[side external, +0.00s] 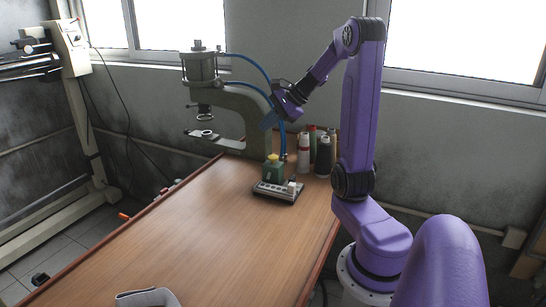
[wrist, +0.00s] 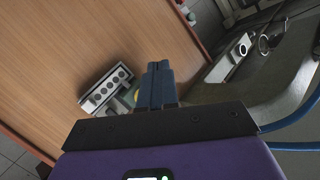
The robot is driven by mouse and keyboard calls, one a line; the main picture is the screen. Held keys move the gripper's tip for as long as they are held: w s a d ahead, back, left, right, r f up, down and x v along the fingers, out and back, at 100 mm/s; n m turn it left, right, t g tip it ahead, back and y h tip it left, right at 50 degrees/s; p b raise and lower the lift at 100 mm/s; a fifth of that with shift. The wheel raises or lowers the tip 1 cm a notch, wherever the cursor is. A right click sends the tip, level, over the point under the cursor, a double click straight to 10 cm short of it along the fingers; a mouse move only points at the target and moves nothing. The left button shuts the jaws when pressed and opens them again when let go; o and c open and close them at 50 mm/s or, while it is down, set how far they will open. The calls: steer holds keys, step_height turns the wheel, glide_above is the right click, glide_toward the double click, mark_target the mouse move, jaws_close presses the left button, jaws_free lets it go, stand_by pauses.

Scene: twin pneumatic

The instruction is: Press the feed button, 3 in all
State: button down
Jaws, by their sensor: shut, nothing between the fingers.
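A small green box with a yellow button (side external: 272,157) on top stands on the wooden table beside the press. In the wrist view only a sliver of yellow (wrist: 137,95) shows, mostly hidden behind my fingers. A low grey panel (side external: 277,191) with a row of several dark round spots sits just in front of the green box; it also shows in the wrist view (wrist: 107,89). My gripper (side external: 268,122) is shut and empty, pointing down, above the green box and clear of it. Its blue fingers (wrist: 158,70) are together in the wrist view.
A grey-green C-frame press (side external: 244,103) with a cylinder and blue hoses (side external: 250,62) stands left of and behind my gripper. Several bottles (side external: 322,155) stand to the right of the green box. A grey-white object (side external: 147,297) lies at the front edge. The table's middle (side external: 200,230) is clear.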

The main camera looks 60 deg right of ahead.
mark_target(270, 156)
steer(key=shift+s+d+r+m+t+h, duration=0.1)
steer(key=shift+s+d+m+h, duration=0.1)
steer(key=shift+d+m, duration=0.3)
steer(key=shift+s+d+r+m+t+h, duration=0.1)
steer(key=shift+s+d+m+h, duration=0.05)
steer(key=shift+d, duration=0.55)
steer(key=shift+s+d+r+m+t+h, duration=0.1)
steer(key=shift+s+d+m+h, duration=0.1)
steer(key=shift+d+m, duration=0.3)
steer(key=shift+d, duration=0.1)
steer(key=shift+n, duration=0.25)
steer(key=shift+f, duration=4.4)
steer(key=shift+f, duration=0.15)
steer(key=shift+f, duration=0.3)
steer(key=shift+f, duration=0.9)
steer(key=shift+r, duration=1.35)
